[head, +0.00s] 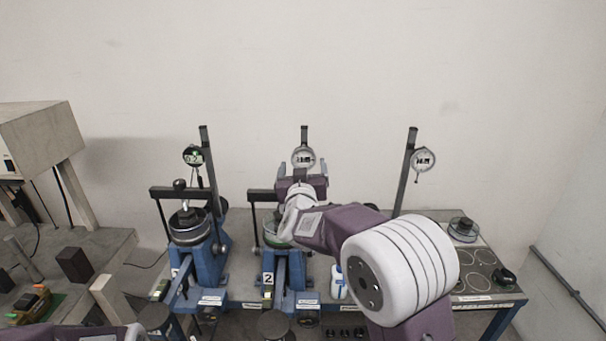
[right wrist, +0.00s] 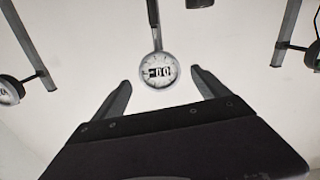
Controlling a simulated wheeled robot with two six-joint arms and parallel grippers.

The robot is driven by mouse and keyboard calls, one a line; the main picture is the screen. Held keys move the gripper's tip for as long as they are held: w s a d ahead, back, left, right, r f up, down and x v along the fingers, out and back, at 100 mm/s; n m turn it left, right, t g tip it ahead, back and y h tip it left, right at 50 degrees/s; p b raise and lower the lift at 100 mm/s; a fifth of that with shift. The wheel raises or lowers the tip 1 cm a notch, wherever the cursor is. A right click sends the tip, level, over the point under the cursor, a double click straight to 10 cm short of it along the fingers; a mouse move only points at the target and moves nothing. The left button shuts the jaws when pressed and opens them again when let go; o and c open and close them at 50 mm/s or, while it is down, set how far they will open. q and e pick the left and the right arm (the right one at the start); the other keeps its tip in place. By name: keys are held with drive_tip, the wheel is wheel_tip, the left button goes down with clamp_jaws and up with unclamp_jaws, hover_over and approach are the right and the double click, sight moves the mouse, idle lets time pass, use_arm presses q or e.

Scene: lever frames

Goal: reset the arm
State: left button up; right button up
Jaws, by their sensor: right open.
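My right arm reaches up from the bottom right in the head view. Its gripper (head: 303,167) is open and empty in front of the middle dial gauge (head: 303,156). In the right wrist view the two fingers stand apart, with that round gauge (right wrist: 158,70) beyond them; I cannot tell the gap in depth. The middle lever frame (head: 268,278), labelled 2, is blue and partly hidden by my arm. The left lever frame (head: 212,262) has a black lever arm (head: 176,192) and its own gauge (head: 193,156). My left gripper is out of view.
A third gauge (head: 423,159) hangs on a post at the right. A white bottle (head: 338,281) stands beside my forearm. A grey machine (head: 42,150) stands at the left.

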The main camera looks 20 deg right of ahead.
drive_tip(key=shift+s+a, duration=0.1)
drive_tip(key=shift+s, duration=0.35)
drive_tip(key=shift+w, duration=0.1)
